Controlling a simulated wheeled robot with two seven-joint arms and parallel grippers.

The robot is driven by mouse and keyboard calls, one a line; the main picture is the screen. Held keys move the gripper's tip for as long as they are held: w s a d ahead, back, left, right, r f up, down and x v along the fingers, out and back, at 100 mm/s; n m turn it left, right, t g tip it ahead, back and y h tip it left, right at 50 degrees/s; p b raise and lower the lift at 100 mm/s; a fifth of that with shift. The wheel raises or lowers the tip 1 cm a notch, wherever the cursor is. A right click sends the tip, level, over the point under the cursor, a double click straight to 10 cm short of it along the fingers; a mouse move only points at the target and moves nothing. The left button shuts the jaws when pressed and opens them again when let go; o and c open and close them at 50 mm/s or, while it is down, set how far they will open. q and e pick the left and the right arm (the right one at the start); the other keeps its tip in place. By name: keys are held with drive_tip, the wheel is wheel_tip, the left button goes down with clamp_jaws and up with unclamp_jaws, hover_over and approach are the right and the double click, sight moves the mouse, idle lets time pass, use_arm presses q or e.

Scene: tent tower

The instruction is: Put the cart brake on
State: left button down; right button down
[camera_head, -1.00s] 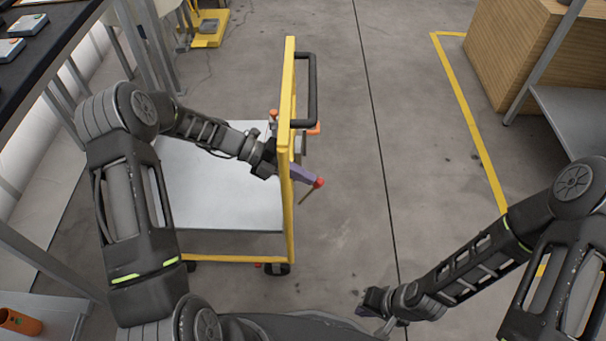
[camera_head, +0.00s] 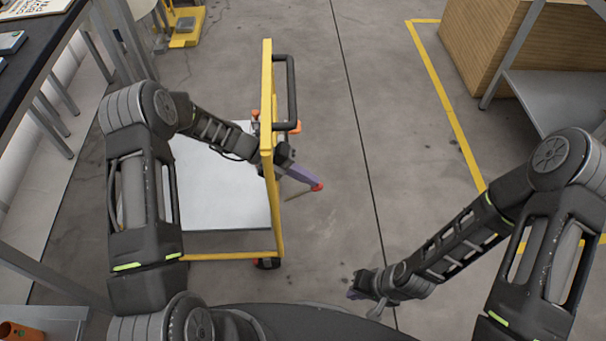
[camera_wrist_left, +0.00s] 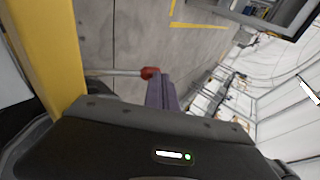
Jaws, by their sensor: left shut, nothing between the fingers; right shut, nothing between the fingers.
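The cart (camera_head: 266,100) has a yellow frame, a black handle (camera_head: 291,90) and a pale platform (camera_head: 220,190). A thin grey brake lever (camera_head: 297,193) with a red knob (camera_head: 318,187) sticks out right of the yellow upright. My left gripper (camera_head: 316,183) is shut, its purple fingers at the red knob. In the left wrist view, the knob (camera_wrist_left: 149,73) and grey rod (camera_wrist_left: 115,72) lie just beyond the purple fingers (camera_wrist_left: 160,92); I cannot tell whether they touch. The rod's lower end is unclear. My right gripper (camera_head: 353,292) is shut and empty, low over the floor.
A dark-topped table (camera_head: 45,40) stands at the left. A wooden box (camera_head: 490,45) and a metal shelf (camera_head: 550,97) stand at the right, behind a yellow floor line (camera_head: 440,90). The floor right of the cart is clear.

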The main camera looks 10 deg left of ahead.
use_arm(q)
drive_tip(key=shift+d+f, duration=0.1)
drive_tip(key=shift+d, duration=0.1)
idle(0.3)
drive_tip(key=v, duration=0.8)
drive_tip(key=shift+p, duration=0.35)
drive_tip(key=shift+a, duration=0.2)
